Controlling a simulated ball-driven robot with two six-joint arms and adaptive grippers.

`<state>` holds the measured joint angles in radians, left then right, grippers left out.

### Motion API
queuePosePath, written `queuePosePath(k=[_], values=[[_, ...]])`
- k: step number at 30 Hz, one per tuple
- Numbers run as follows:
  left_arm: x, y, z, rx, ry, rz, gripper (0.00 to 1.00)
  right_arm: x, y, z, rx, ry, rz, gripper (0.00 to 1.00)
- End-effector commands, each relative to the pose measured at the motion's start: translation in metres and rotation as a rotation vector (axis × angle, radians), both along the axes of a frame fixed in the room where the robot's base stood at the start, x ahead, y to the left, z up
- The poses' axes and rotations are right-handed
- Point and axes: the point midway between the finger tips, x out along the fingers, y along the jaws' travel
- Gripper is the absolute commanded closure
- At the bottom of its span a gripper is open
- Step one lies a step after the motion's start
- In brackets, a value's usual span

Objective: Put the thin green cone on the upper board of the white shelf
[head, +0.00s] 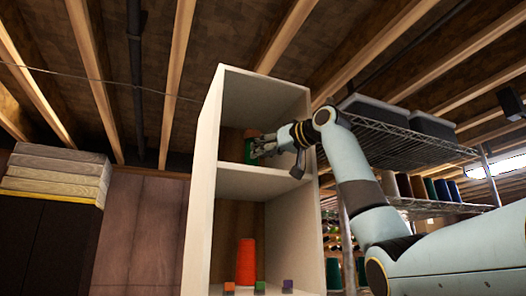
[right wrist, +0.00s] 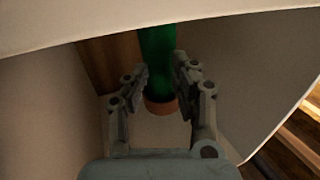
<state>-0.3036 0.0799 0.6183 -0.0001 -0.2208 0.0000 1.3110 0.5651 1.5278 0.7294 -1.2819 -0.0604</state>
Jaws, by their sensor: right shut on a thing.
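The white shelf (head: 207,165) stands upright, with a board (head: 262,172) between its upper and lower compartments. My right gripper (head: 258,149) reaches into the upper compartment from the right. It is shut on the thin green cone (head: 248,155), whose reddish-brown end shows at the top in the head view. In the right wrist view the green cone (right wrist: 158,55) stands between the fingertips of my right gripper (right wrist: 160,78). The fingers partly hide it in the head view. I cannot tell whether its lower end touches the board. My left gripper is not in view.
A large orange cone (head: 246,262) and several small coloured blocks (head: 260,286) are in the lower compartment. A wire rack (head: 400,150) with grey bins (head: 432,124) and thread cones stands at right. Stacked boards (head: 58,172) lie at left. Ceiling beams run above.

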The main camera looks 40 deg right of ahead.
Motion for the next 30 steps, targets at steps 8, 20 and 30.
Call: queuePosePath(k=[8, 20, 30], values=[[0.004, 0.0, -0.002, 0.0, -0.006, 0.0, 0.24, 0.0, 0.0, -0.003, 0.0, -0.001, 0.0, 0.62], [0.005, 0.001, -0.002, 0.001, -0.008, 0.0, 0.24, -0.002, -0.001, -0.003, 0.0, 0.0, -0.001, 0.48], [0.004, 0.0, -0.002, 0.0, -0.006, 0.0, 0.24, -0.06, -0.011, -0.004, -0.006, -0.001, -0.006, 0.48]])
